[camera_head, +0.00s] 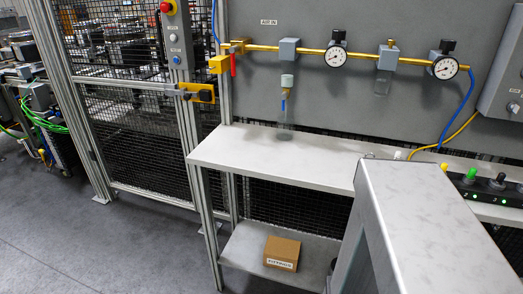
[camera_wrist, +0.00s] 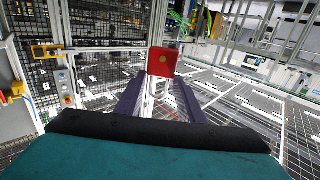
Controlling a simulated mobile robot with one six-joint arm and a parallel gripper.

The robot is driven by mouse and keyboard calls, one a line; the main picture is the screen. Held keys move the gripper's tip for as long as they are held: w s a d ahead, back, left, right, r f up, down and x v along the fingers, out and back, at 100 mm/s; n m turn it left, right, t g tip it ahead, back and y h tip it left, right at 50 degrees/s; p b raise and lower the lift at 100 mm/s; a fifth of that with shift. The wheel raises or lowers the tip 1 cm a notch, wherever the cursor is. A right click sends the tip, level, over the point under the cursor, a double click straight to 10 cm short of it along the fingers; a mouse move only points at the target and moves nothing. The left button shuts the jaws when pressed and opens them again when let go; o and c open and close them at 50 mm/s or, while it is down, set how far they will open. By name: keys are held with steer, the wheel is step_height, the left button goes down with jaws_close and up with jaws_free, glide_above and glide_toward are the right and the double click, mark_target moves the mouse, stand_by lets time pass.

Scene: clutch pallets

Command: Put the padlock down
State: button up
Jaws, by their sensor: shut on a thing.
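The red padlock (camera_wrist: 162,62) shows in the wrist view, body up and its pale shackle pointing down between the fingers. My gripper (camera_wrist: 158,92) is shut on the padlock, with one dark purple finger on each side. The padlock is held in the air, with mesh fencing and a floor behind it. I cannot make out the padlock or my gripper in the head view.
In the head view a light grey bench (camera_head: 300,150) runs below a panel with gauges (camera_head: 335,57) and a yellow pipe with a red valve handle (camera_head: 233,64). A cardboard box (camera_head: 281,253) sits on the lower shelf (camera_head: 243,248). A mesh fence (camera_head: 130,130) stands left.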

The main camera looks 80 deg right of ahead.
steer(key=s+d+r+m+g+h+b, duration=0.1)
steer(key=s+d+r+m+g+b, duration=0.25)
steer(key=d, duration=0.65)
steer(key=s+d+r+m+g+h+b, duration=0.2)
steer(key=s+d+r+g, duration=0.15)
steer(key=d, duration=0.65)
steer(key=s+d+r+m+g+b, duration=0.2)
steer(key=s+d+g+b, duration=0.15)
steer(key=s+d, duration=0.3)
steer(key=s+d+r+m+g+b, duration=0.2)
steer(key=s+d+g, duration=0.2)
steer(key=s+d, duration=0.3)
steer(key=s+d+r+m+g+y+b, duration=0.2)
steer(key=s+d+m+g+b, duration=0.15)
steer(key=s, duration=0.55)
steer(key=s+d+r+m+g+y+b, duration=0.25)
steer(key=s+d, duration=0.25)
steer(key=s, duration=0.4)
steer(key=s+a+r+m+g+y+b, duration=0.1)
steer(key=s+m+g+y+b, duration=0.3)
steer(key=s, duration=1.6)
steer(key=shift+s+a+r+g+y+b, duration=0.2)
steer(key=shift+s+g+y+b, duration=0.15)
steer(key=shift+g+y, duration=0.55)
steer(key=shift+w+d, duration=0.1)
